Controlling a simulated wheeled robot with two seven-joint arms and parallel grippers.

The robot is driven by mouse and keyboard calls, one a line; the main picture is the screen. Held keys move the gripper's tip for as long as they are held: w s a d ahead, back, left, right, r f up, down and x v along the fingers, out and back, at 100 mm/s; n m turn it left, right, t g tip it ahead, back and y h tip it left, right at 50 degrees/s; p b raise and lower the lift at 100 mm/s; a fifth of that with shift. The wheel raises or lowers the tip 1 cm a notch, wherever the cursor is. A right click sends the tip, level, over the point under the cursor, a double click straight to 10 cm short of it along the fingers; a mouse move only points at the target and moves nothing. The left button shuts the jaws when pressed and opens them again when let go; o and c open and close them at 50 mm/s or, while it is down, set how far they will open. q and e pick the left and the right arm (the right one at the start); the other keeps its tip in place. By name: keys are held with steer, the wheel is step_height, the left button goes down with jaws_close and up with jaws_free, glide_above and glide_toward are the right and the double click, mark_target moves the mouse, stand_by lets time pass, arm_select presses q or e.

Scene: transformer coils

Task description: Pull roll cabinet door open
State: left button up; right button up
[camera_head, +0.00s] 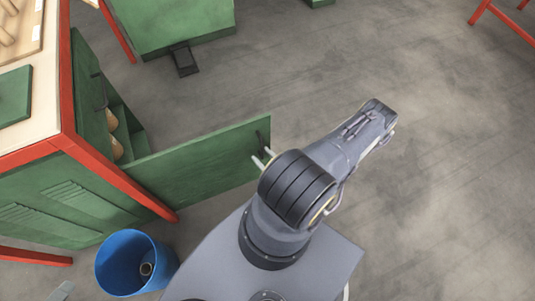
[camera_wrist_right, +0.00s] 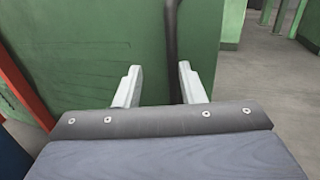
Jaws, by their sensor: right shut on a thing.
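The green cabinet door (camera_head: 200,165) stands swung out, well away from the cabinet's open side, in the head view. It also fills much of the right wrist view (camera_wrist_right: 85,55). A dark bar handle (camera_wrist_right: 172,45) is near the door's free edge. My right gripper (camera_head: 263,158) is at that edge, its pale fingers shut on the handle. In the right wrist view the handle passes between the fingers (camera_wrist_right: 160,82), closer to the right one. The cabinet opening (camera_head: 122,118) shows green shelving and brown rolls (camera_head: 116,148). My left gripper is not in view.
A red-edged wooden worktop (camera_head: 48,105) tops the cabinet. A blue bin (camera_head: 130,262) stands on the floor below the door. Another green cabinet (camera_head: 170,25) stands at the back, with a dark pedal (camera_head: 184,60) before it. The floor to the right is mostly clear.

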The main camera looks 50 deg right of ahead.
steer(key=shift+o, duration=1)
steer(key=shift+w+a, duration=0.2)
steer(key=shift+a, duration=0.2)
steer(key=shift+d, duration=0.1)
steer(key=shift+s, duration=0.15)
steer(key=s+a+p, duration=0.1)
steer(key=s, duration=0.6)
steer(key=shift+s, duration=0.3)
steer(key=shift+s, duration=0.15)
